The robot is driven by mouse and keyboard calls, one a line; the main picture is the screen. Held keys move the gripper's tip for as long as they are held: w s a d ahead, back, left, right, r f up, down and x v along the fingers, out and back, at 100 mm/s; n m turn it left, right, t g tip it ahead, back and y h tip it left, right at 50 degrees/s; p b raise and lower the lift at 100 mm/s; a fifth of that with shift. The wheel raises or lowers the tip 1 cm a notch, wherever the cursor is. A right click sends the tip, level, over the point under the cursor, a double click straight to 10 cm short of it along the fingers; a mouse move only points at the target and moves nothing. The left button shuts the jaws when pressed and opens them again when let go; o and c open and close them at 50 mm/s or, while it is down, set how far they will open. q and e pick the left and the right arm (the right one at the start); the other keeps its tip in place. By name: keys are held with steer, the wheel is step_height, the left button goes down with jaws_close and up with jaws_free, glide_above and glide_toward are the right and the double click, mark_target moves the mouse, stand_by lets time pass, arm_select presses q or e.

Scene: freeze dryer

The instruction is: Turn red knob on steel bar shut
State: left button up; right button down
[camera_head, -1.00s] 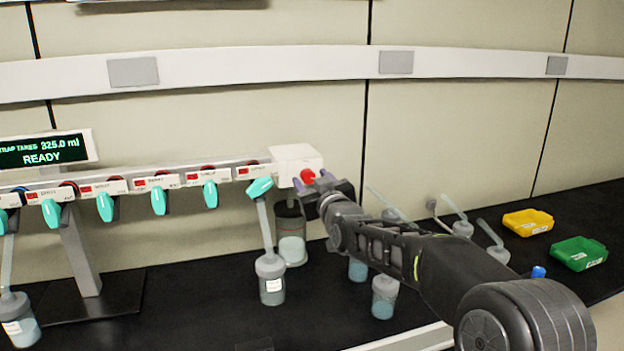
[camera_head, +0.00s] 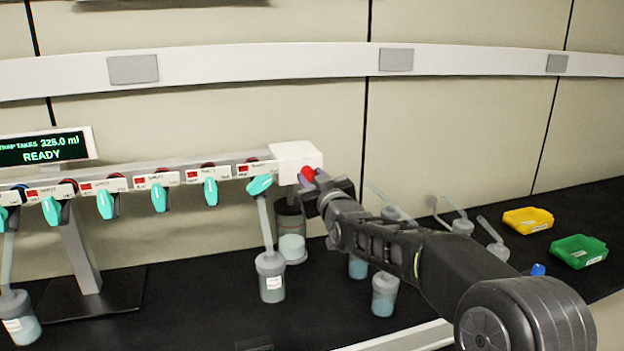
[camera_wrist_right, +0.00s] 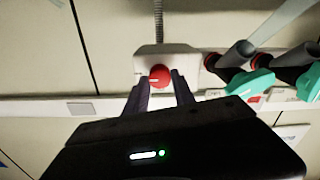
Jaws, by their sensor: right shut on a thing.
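The red knob (camera_head: 307,174) sits on the white block (camera_head: 296,152) at the right end of the steel bar (camera_head: 150,167). My right gripper (camera_head: 310,186) is at the knob, shut on it. In the right wrist view the red knob (camera_wrist_right: 159,75) shows between and just beyond the tips of my right gripper's fingers (camera_wrist_right: 160,88). The fingers partly hide the knob in the head view. My left gripper is not in view.
Teal valves (camera_head: 210,192) hang along the bar, with a flask (camera_head: 270,278) on the rightmost one. Other flasks (camera_head: 384,295) stand below my right arm. A yellow bin (camera_head: 528,221) and a green bin (camera_head: 579,251) lie at the right. A display (camera_head: 42,150) reads READY.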

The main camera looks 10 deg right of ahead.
steer(key=shift+n+b, duration=0.3)
steer(key=n+b, duration=0.4)
steer(key=n, duration=0.1)
steer(key=shift+f, duration=0.2)
steer(key=n+b, duration=0.5)
steer(key=shift+f, duration=0.1)
steer(key=n+b, duration=0.2)
steer(key=n, duration=0.2)
steer(key=shift+n+b, duration=0.7)
steer(key=shift+n, duration=1)
steer(key=shift+r, duration=0.2)
steer(key=c, duration=1.1)
jaws_free()
steer(key=shift+o, duration=0.2)
